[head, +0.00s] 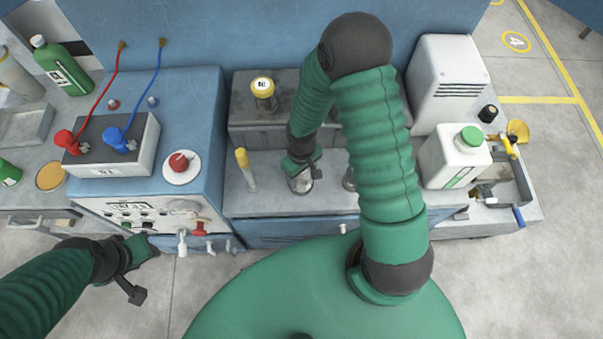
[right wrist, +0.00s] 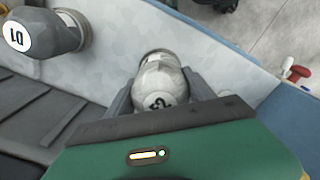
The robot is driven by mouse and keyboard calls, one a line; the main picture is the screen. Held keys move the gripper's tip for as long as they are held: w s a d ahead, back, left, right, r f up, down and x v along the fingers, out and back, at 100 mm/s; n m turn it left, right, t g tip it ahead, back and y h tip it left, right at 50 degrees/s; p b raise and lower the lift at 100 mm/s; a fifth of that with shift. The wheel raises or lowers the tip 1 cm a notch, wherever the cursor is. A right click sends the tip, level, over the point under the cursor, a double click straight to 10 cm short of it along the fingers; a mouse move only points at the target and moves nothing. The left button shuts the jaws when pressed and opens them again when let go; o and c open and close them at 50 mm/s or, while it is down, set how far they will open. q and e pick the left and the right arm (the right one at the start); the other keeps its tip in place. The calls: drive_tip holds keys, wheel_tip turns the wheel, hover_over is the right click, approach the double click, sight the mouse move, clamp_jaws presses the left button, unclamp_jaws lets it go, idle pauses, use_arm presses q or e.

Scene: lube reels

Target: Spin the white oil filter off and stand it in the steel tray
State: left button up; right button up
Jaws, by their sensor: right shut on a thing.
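The white oil filter (right wrist: 160,82) is between the fingers of my right gripper (right wrist: 160,95) in the right wrist view, with a dark mark on its side. In the head view the right gripper (head: 301,172) points down at the grey bench top, and the filter (head: 303,184) shows only partly beneath it. Whether it is still seated on a mount is hidden. An empty grey steel tray (head: 42,128) lies at the far left. My left gripper (head: 148,252) is low at the left, by the blue cabinet's front; its fingers are too small to read.
A grey canister marked D1 (right wrist: 48,30) stands beside the held filter. A yellow-capped tube (head: 246,170) stands left of my right gripper, and a yellow-lidded jar (head: 263,95) behind.

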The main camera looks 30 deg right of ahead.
drive_tip(key=c, duration=0.8)
drive_tip(key=shift+o, duration=0.2)
drive_tip(key=n+p, duration=0.2)
drive_tip(key=shift+r+n, duration=0.25)
drive_tip(key=shift+n, duration=0.05)
drive_tip(key=shift+f+b, duration=0.25)
drive_tip(key=shift+b, duration=0.1)
wheel_tip(320, 180, up, 8)
drive_tip(key=p, duration=0.7)
drive_tip(key=shift+f, duration=0.25)
